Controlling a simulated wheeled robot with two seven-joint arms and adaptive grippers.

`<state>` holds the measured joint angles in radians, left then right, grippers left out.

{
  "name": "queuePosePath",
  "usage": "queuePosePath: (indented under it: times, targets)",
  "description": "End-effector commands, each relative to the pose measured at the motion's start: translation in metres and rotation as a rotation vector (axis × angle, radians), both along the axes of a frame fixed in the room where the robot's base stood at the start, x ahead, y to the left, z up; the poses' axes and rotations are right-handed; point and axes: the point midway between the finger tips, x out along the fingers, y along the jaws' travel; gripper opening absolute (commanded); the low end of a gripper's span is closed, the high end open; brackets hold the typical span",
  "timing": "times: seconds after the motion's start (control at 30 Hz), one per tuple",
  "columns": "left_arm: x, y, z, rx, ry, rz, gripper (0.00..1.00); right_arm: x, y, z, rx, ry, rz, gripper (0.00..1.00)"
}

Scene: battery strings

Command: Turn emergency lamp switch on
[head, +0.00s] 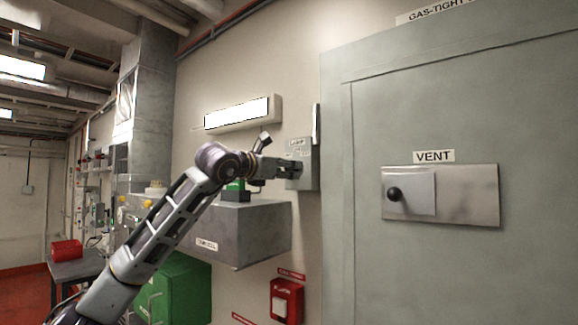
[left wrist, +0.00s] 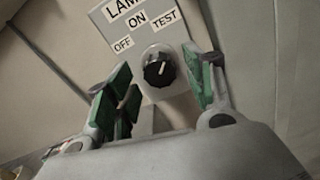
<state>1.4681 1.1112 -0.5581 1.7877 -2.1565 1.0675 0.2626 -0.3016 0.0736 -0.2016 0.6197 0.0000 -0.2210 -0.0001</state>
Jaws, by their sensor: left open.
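The emergency lamp switch box (head: 302,150) is a grey box labelled "LAMP" on the wall beside the large grey door. In the left wrist view the box (left wrist: 107,36) shows the labels OFF, ON and TEST above a black rotary knob (left wrist: 159,71) with a white pointer mark on a pale round base. My left gripper (head: 290,170) reaches the front of the box and hides the knob in the head view. In the left wrist view its green-padded fingers (left wrist: 160,85) are spread, with the knob showing between and beyond them. Contact with the knob cannot be told. My right gripper is not in view.
A lit lamp (head: 237,113) is on the wall above my arm. A grey wall box (head: 255,235) juts out below it. A red call box (head: 286,299) is lower down. The grey door (head: 450,110) with a VENT plate (head: 467,195) fills the right.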

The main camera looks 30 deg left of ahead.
Motion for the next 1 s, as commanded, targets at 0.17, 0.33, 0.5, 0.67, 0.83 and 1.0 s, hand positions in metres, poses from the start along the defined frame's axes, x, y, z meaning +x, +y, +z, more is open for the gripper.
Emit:
queuePosePath:
  times: [0.17, 0.33, 0.5, 0.67, 0.83, 1.0]
  targets:
    - [0.015, -0.001, 0.001, -0.001, 0.000, 0.000, 0.53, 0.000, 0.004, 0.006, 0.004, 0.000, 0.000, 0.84]
    - [0.021, -0.002, 0.001, 0.001, -0.001, 0.000, 0.53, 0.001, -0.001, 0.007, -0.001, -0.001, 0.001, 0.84]
    - [0.021, -0.001, 0.000, 0.001, -0.001, 0.001, 0.53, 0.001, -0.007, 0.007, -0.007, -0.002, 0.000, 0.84]
    - [0.021, -0.001, 0.000, 0.001, -0.001, 0.001, 0.45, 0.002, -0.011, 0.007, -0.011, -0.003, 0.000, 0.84]
    - [0.021, -0.001, 0.000, 0.001, 0.000, 0.001, 0.23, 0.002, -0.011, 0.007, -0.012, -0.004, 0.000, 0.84]
    - [0.021, -0.001, 0.000, 0.001, 0.000, 0.001, 0.07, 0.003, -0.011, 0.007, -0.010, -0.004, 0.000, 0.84]
